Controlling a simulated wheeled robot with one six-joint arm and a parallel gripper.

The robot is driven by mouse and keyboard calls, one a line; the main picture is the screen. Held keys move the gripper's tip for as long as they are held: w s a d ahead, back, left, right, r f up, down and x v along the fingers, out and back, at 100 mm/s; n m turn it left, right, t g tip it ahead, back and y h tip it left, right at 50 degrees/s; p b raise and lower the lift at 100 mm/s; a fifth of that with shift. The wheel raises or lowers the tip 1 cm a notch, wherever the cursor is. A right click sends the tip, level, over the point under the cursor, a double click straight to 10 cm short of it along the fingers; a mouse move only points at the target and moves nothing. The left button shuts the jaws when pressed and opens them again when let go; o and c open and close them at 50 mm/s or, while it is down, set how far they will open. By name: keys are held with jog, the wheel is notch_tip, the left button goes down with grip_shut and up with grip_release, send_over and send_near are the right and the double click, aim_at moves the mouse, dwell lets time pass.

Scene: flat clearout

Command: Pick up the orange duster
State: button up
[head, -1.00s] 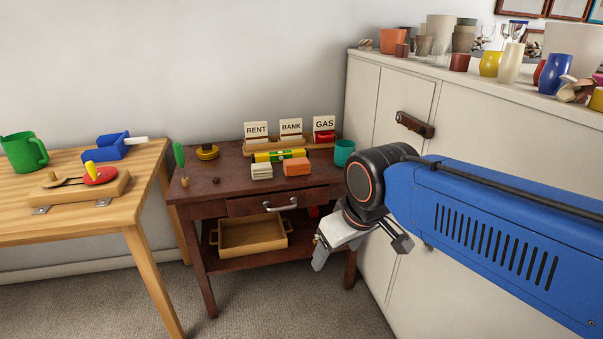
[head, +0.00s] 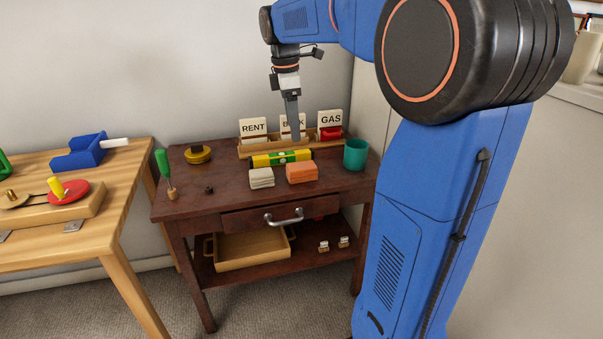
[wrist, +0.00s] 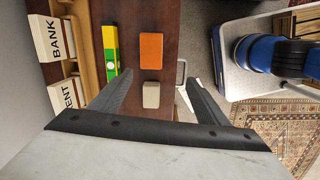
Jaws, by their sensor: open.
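The orange duster (head: 301,173) is a small block lying on the dark red-brown side table (head: 230,202), just right of a cream duster (head: 261,178). In the wrist view the orange duster (wrist: 151,50) lies ahead of the fingers, with the cream block (wrist: 151,95) nearer and between them in the picture. My gripper (head: 294,137) points down above the back of the table, in front of the BANK card in the head view. In the wrist view my gripper (wrist: 152,85) is open, with nothing between its fingers.
A yellow-green level (head: 281,158) lies behind the dusters. The card rack (head: 262,150) stands at the back, a teal cup (head: 356,154) at the right. A green screwdriver (head: 164,172) stands at the left, near a yellow-black tape roll (head: 198,154). The table's front strip is clear.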

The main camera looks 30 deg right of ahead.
jog(key=w+d+n, duration=0.1)
jog(key=w+d, duration=0.1)
jog(key=w, duration=0.1)
send_near(301, 166)
jog(key=shift+g, duration=0.3)
jog(key=f, duration=0.5)
jog(key=shift+w+d+f, duration=0.2)
jog(key=shift+w, duration=0.1)
jog(key=shift+s+d+f, duration=0.15)
jog(key=shift+d+f, duration=0.05)
jog(key=shift+f, duration=1.1)
jog(key=shift+s+d+f, duration=0.1)
jog(key=shift+d+f, duration=0.1)
jog(key=shift+f, duration=1.05)
jog(key=c, duration=1.1)
jog(key=shift+r, duration=0.1)
jog(key=shift+c, duration=0.2)
